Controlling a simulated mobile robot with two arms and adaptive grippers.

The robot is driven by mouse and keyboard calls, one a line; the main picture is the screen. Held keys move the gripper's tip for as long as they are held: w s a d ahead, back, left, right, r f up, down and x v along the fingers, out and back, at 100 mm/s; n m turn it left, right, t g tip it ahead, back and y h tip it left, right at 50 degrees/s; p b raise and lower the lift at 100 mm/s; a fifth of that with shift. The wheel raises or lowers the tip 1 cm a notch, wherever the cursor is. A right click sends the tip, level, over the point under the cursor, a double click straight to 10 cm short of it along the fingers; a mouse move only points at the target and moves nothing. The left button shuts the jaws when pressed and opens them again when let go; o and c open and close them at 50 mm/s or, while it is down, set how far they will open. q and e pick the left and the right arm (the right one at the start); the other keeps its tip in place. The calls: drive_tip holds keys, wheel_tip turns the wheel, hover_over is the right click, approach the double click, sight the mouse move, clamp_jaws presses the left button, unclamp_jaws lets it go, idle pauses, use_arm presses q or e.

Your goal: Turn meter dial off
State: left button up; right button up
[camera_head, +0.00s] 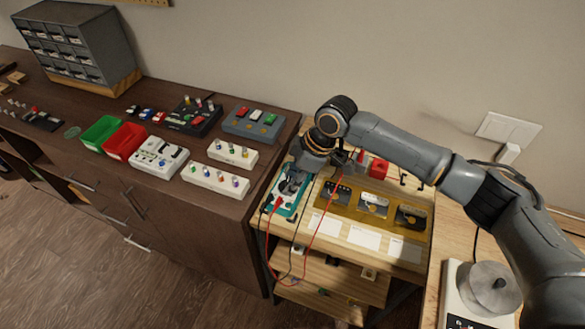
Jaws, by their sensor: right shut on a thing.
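The meter (291,210) is a teal-edged handheld unit lying on the wooden cart top, at its left side. A red lead and a dark lead run from its lower end over the cart's front edge. My right gripper (291,182) reaches down onto the meter from above, its arm coming in from the right. It is shut on the meter's dial, which is mostly hidden behind the fingers. The dial's setting and the meter's display cannot be read. My left gripper is not in view.
A yellow tray (372,222) with dark panels lies right of the meter. A red block (378,168) sits behind it. The dark cabinet (215,215) at left holds pedals, a green bin (101,131) and a red bin (123,141). A round metal device (489,287) stands at lower right.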

drive_tip(key=m+p, duration=0.2)
drive_tip(key=p, duration=0.1)
drive_tip(key=shift+s+r+m+t+h, duration=0.2)
drive_tip(key=shift+m+t+h, duration=0.1)
drive_tip(key=shift+t, duration=0.1)
drive_tip(key=shift+a+f+m+p, duration=0.1)
drive_tip(key=shift+f+m+p, duration=0.05)
drive_tip(key=shift+m+p, duration=0.45)
drive_tip(key=shift+t, duration=0.3)
drive_tip(key=o, duration=1.2)
drive_tip(key=shift+c, duration=0.2)
drive_tip(key=shift+f, duration=0.1)
